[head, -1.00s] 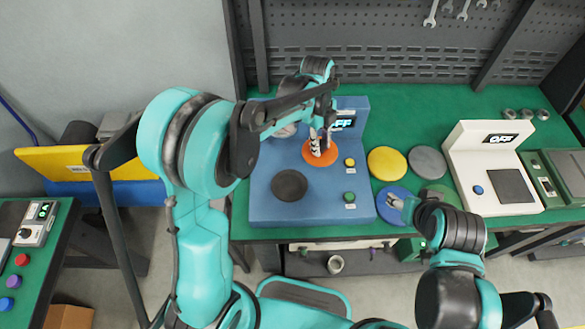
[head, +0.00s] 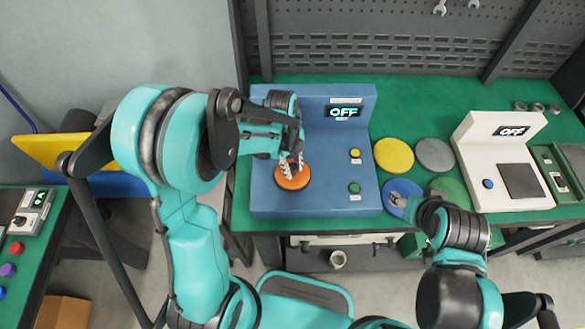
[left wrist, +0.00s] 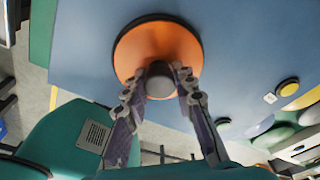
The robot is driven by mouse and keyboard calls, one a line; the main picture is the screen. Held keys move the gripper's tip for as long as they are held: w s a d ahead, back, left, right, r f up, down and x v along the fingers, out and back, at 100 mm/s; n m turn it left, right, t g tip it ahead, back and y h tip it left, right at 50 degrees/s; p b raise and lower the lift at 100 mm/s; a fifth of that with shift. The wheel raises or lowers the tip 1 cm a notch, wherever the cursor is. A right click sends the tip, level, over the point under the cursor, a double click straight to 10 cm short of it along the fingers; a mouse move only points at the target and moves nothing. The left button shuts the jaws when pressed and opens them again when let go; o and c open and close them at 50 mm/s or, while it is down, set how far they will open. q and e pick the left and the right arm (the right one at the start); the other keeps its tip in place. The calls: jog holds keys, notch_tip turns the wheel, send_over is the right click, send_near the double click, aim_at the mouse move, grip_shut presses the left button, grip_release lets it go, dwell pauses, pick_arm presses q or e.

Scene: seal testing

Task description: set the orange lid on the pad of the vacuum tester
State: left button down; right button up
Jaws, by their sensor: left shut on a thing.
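The orange lid (head: 293,177) is over the round black pad of the blue vacuum tester (head: 325,200) and covers nearly all of it in the head view. My left gripper (head: 289,167) is shut on the lid's knob from above. In the left wrist view the fingers (left wrist: 161,84) close on the grey knob of the lid (left wrist: 150,50), and a dark rim of the pad (left wrist: 165,17) shows past the lid's upper edge. I cannot tell whether the lid touches the pad. My right gripper (head: 398,201) is low over the blue disc; its finger opening is unclear.
The tester's display (head: 343,112) reads OFF; a yellow button (head: 355,153) and a green button (head: 354,188) sit right of the lid. Yellow (head: 394,155), grey (head: 434,154), blue (head: 403,187) and green discs (head: 450,190) lie farther right, before a white device (head: 475,150).

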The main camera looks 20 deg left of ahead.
pick_arm(q)
jog(key=shift+r, duration=0.1)
jog(key=shift+s, duration=0.1)
jog(key=c, duration=1.2)
grip_release()
notch_tip(320, 180, up, 11)
jog(key=a+p, duration=0.1)
jog(key=p, duration=0.2)
jog(key=s+a+r+n+t, duration=0.1)
jog(key=s+r+n+t, duration=0.1)
jog(key=n, duration=0.6)
jog(key=s+a+r+n+t+y, duration=0.1)
jog(key=s+r+n+t, duration=0.2)
jog(key=n, duration=0.5)
jog(key=s+a+r+n+t, duration=0.1)
jog(key=s+r+n+t, duration=0.1)
jog(key=s+n, duration=0.3)
jog(key=shift+s+a+r+n+t+y+p, duration=0.15)
jog(key=shift+a+n+t, duration=0.1)
jog(key=shift+n, duration=0.45)
jog(key=shift+w+a+r+n+t+y+p, duration=0.15)
jog(key=shift+n+t, duration=0.1)
jog(key=shift+n, duration=0.45)
